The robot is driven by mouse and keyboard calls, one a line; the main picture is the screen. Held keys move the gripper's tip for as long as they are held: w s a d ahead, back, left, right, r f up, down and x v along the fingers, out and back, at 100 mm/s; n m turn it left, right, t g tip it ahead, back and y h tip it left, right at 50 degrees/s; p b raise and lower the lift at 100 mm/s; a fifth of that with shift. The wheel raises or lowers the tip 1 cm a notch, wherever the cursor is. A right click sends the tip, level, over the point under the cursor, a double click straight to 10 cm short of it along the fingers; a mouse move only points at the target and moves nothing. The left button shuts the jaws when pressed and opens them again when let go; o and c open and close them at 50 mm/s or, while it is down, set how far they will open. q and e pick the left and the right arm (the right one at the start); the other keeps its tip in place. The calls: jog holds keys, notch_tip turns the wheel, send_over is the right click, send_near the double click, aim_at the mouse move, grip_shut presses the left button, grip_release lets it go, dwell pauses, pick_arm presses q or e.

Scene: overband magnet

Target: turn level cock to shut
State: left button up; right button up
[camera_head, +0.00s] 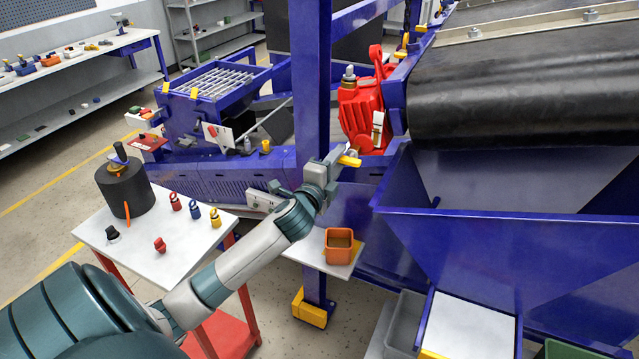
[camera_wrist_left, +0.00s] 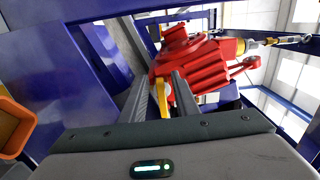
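A red gearbox (camera_head: 362,108) stands behind the blue post, with a pale gauge strip (camera_head: 377,126) on its front. A yellow lever (camera_head: 350,161), which looks like the level cock's handle, shows just beyond my left gripper (camera_head: 338,158). In the left wrist view the yellow lever (camera_wrist_left: 163,96) points down in front of the red gearbox (camera_wrist_left: 197,66). The fingers are apart, and I see no clear grip on the lever. The lever's root is partly hidden. My right gripper is not in view.
A blue post (camera_head: 311,90) rises close by my left wrist. An orange bin (camera_head: 339,246) sits on a small shelf below. A blue hopper (camera_head: 500,240) and black belt (camera_head: 520,90) fill the right. A white table (camera_head: 150,262) with coloured padlocks stands left.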

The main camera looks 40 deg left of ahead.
pick_arm(q)
jog(key=b+v, duration=0.5)
jog(key=v, duration=1.2)
jog(key=shift+w+a+f, duration=0.1)
jog(key=shift+a, duration=0.1)
